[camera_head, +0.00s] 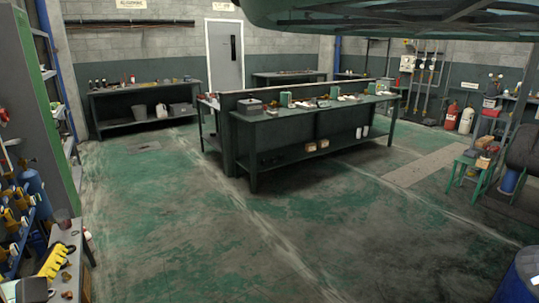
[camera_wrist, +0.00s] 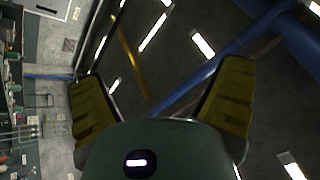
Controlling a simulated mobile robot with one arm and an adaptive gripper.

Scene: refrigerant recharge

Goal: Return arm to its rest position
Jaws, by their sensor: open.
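My gripper (camera_wrist: 165,100) shows in the wrist view with its two yellow-olive fingers spread wide apart. It is open and nothing is between the fingers. Behind it the wrist view shows the dark ceiling with lit lamps, a blue beam (camera_wrist: 220,65) and a wall turned on its side at the left. My arm and gripper do not show clearly in the head view.
A long dark workbench (camera_head: 310,128) with boxes and tools stands mid-room. Another bench (camera_head: 145,105) is at the back wall, left of a grey door (camera_head: 225,55). A shelf and small table (camera_head: 70,262) crowd the left edge. A green stool (camera_head: 470,168) is at right. The front floor (camera_head: 250,240) is clear.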

